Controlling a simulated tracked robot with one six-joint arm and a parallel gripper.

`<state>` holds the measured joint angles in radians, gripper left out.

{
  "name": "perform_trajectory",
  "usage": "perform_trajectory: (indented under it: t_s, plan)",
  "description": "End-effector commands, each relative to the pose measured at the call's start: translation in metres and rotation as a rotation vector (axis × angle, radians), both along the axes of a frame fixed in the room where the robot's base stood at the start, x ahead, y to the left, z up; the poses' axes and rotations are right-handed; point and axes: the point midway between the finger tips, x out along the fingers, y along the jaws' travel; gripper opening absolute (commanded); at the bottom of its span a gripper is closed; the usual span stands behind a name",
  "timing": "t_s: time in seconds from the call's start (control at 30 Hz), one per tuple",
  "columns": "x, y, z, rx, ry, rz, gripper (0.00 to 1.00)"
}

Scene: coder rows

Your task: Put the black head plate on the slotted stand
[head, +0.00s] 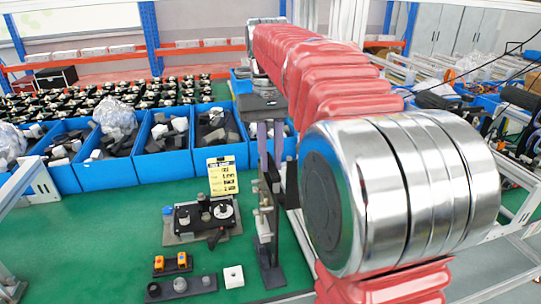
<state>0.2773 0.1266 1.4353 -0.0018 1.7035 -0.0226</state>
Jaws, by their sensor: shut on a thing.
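My gripper (270,160) points down over the green bench, its two narrow purplish fingers close together. It is shut on a dark piece (271,179), which looks like the black head plate. The piece is small here and its outline merges with the dark parts behind and below it. Directly below is a dark upright stand (267,250) with a flat foot and silver metal parts. It looks like the slotted stand, but I cannot make out its slots. I cannot tell whether the held piece touches the stand.
Left of the stand are a black-topped fixture (205,215), a yellow label card (222,176), a white block (233,276), a black holder with orange parts (173,263) and a grey bar (181,288). Blue bins (107,174) line the back. The green bench (100,240) is clear at left.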

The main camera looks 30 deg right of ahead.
Motion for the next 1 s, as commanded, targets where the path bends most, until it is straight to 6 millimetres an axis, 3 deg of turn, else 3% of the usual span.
perform_trajectory:
  t_s: [0.5,1.0]
  plan:
    - [0.0,0.0,-0.03,-0.001,-0.004,0.001,0.0]
    - [0.0,0.0,-0.031,-0.001,-0.004,0.001,0.0]
